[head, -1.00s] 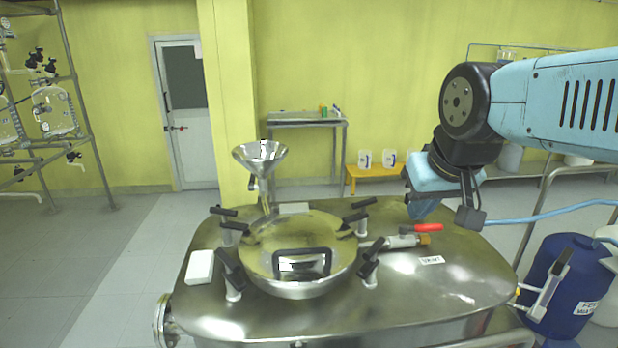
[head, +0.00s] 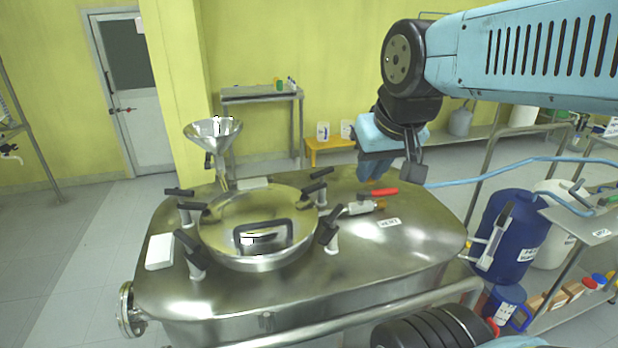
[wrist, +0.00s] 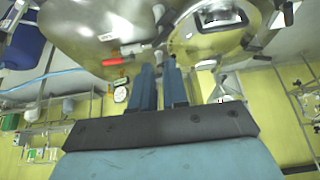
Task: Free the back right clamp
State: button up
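The back right clamp (head: 318,188) has a black handle on a light post at the lid's back right edge. Its handle points up and right in the head view. In the wrist view, a pale clamp post (wrist: 158,56) shows close to the fingertips, partly hidden. The round steel lid (head: 228,205) has a black handle on top. My gripper (head: 369,180) hangs right of the back right clamp, above and behind the red valve lever (head: 384,192), apart from the clamp. In the wrist view its two blue fingers (wrist: 158,68) are empty with a narrow gap between them.
Other black-handled clamps stand at the lid's front right (head: 331,228), front left (head: 190,254) and back left (head: 185,205). A steel funnel (head: 213,133) rises behind the lid. A white block (head: 159,252) lies at left. The vessel top's right side is mostly clear.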

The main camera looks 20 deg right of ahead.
jog(key=o, duration=0.6)
jog(key=w+m, duration=0.1)
jog(key=w, duration=0.3)
jog(key=w+r+m, duration=0.1)
jog(key=w, duration=0.1)
jog(key=shift+w+r+m+g, duration=0.1)
jog(key=shift+w+m+g, duration=0.2)
jog(key=shift+g, duration=0.1)
jog(key=m+g, duration=0.3)
jog(key=m, duration=0.8)
send_over(319, 172)
jog(key=s, duration=0.2)
notch_tip(319, 172, down, 10)
jog(key=shift+y, duration=0.4)
jog(key=f, duration=0.4)
jog(key=w+f, duration=0.1)
jog(key=f, duration=0.4)
jog(key=w+f, duration=0.1)
jog(key=f, duration=0.3)
jog(key=shift+w+a+f, duration=0.1)
jog(key=shift+w+f, duration=0.1)
grip_shut()
